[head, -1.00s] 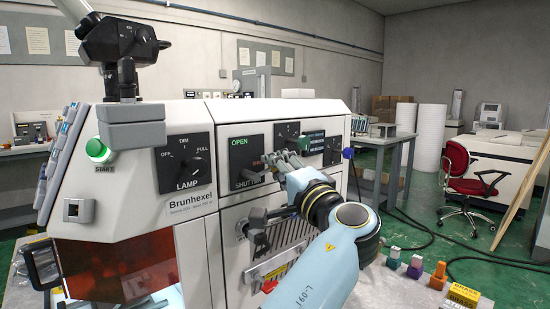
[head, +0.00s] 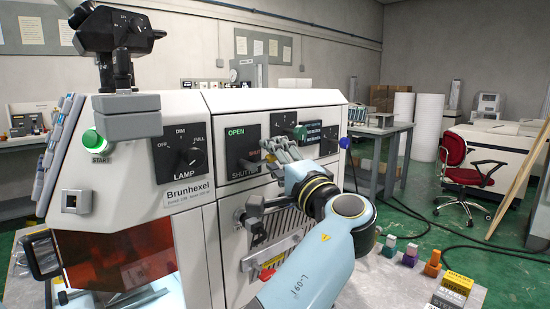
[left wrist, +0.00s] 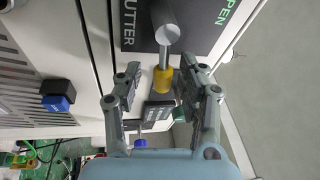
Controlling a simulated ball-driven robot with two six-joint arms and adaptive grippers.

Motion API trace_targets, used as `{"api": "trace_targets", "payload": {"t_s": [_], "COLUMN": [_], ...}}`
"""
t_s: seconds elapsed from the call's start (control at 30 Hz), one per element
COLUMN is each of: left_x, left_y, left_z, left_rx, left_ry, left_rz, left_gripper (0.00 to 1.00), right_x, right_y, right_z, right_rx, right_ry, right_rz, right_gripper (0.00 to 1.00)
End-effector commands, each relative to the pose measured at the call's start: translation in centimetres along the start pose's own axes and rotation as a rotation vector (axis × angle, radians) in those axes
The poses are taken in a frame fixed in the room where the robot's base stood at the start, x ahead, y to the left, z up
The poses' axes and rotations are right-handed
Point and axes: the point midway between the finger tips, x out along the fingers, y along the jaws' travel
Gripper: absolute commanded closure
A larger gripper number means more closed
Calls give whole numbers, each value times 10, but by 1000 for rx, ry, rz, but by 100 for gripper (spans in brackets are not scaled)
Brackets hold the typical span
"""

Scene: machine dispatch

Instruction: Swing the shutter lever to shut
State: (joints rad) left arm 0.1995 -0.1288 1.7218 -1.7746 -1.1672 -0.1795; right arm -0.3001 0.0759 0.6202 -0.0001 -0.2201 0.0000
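The shutter panel (head: 236,150) is a black plate on the machine front, with green OPEN at its top and SHUTTER at its bottom. My left gripper (head: 272,150) is in front of its right edge and hides part of it. In the left wrist view, the shutter lever (left wrist: 163,80) shows a yellow end beside a silver round boss (left wrist: 167,38) on the panel. My left gripper (left wrist: 160,72) is open, with one finger on each side of the yellow end and visible gaps. Whether the lever points at OPEN is hard to tell. My right gripper is not in view.
The lamp dial (head: 184,155) is left of the shutter panel, and another dial panel (head: 284,122) is to its right. A vent with a handle (head: 255,215) lies below. Small coloured blocks (head: 410,255) stand at the lower right.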

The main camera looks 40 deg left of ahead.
Motion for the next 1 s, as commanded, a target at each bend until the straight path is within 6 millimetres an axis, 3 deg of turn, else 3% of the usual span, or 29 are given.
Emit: {"api": "trace_targets", "payload": {"t_s": [0.27, 0.7, 1.0], "left_x": [1, 16, 20], "left_y": [-5, -81, -98], "left_z": [0, -10, -12], "left_rx": [-2, -6, -1], "left_ry": [-1, -1, 0], "left_rz": [-3, -3, -1], "left_gripper": [60, 60, 60], "right_x": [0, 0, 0], "right_y": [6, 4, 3], "right_z": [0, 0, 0], "right_rx": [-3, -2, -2], "right_ry": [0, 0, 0], "right_rz": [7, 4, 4], "right_gripper": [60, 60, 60]}}
